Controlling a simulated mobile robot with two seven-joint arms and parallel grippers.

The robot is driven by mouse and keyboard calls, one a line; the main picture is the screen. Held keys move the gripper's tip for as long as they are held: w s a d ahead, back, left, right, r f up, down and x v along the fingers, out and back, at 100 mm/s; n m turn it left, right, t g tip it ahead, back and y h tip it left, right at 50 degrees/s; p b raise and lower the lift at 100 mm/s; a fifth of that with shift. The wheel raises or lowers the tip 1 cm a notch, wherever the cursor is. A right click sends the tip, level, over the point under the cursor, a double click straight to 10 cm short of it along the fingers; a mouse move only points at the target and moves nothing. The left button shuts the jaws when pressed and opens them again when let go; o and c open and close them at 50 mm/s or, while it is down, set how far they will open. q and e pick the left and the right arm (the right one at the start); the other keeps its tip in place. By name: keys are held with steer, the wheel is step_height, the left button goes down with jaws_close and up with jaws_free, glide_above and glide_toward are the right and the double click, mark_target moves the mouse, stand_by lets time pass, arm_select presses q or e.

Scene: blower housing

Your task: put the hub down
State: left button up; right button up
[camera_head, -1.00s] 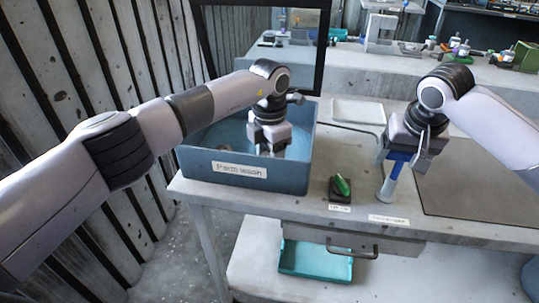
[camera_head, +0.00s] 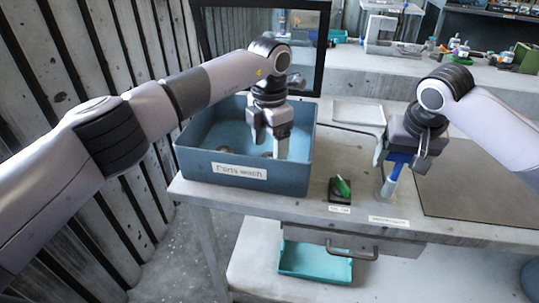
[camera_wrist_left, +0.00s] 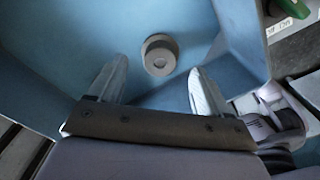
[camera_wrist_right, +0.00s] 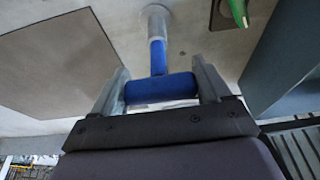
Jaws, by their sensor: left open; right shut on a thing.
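The hub, a small grey round part with a lighter centre (camera_wrist_left: 160,55), lies on the floor of the blue parts wash bin (camera_head: 246,177) in the left wrist view. My left gripper (camera_head: 269,146) is open over the bin, with the hub apart from its fingers. My right gripper (camera_head: 404,158) is shut on the blue handle (camera_wrist_right: 160,88) of an upright tool. The tool's pale lower end (camera_wrist_right: 155,20) points down to the bench.
A green item on a dark block (camera_head: 341,187) stands on the bench between the bin and the right gripper. A dark flat mat (camera_head: 480,185) lies at the right. A pale tray (camera_head: 357,112) is behind. A dark frame (camera_head: 318,50) rises behind the bin.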

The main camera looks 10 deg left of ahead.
mark_target(270, 156)
arm_select(q)
step_height(270, 156, up, 8)
arm_select(e)
steer(key=shift+r, duration=0.1)
stand_by(0.4)
steer(key=shift+w+r, duration=0.1)
steer(key=shift+r, duration=2.25)
steer(key=shift+c, duration=0.5)
steer(key=o, duration=0.9)
steer(key=shift+o, duration=1)
